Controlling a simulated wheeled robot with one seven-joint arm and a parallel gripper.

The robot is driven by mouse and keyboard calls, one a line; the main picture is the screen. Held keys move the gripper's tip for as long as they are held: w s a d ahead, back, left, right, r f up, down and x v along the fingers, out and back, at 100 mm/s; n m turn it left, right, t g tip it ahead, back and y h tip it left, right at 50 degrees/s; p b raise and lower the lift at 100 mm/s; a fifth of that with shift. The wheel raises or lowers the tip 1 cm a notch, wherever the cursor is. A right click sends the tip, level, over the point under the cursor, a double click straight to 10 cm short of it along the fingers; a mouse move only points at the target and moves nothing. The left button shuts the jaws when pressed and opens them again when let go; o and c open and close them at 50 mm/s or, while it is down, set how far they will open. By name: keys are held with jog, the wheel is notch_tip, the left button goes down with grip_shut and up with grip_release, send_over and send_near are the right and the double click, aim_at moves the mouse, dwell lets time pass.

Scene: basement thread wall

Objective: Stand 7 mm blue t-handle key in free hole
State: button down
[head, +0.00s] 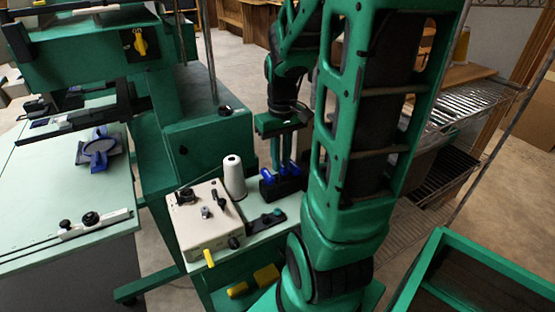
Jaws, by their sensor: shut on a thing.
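My gripper (284,165) points down over a small black holder block (268,193) on the light green bench top. It is shut on a blue t-handle key (283,171), whose handle shows at the fingertips. Another blue handle (266,176) stands at the left of the block, and a further blue handle part (294,169) shows at the right. The shafts, the holes and the size marks cannot be made out. I cannot tell whether the held key's tip is in a hole or above it. My arm hides the area right of the block.
A white thread cone (234,177) and a cream control box (205,220) with knobs stand left of the block. A black flat piece (266,221) lies in front of it. A green machine housing (205,147) stands behind. Wire shelves (465,108) stand at right.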

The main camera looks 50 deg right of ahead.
jog(key=shift+f, duration=0.8)
jog(key=c, duration=1.6)
grip_release()
notch_tip(320, 180, up, 11)
jog(key=s+a+f+m, duration=0.1)
jog(key=s+a, duration=0.1)
jog(key=s, duration=0.1)
jog(key=s+a+f+m, duration=0.1)
jog(key=s+a+f, duration=0.1)
jog(key=s, duration=0.2)
jog(key=s+a+f, duration=0.1)
jog(key=s+a, duration=0.1)
jog(key=s, duration=0.2)
jog(key=shift+a+f+m, duration=0.4)
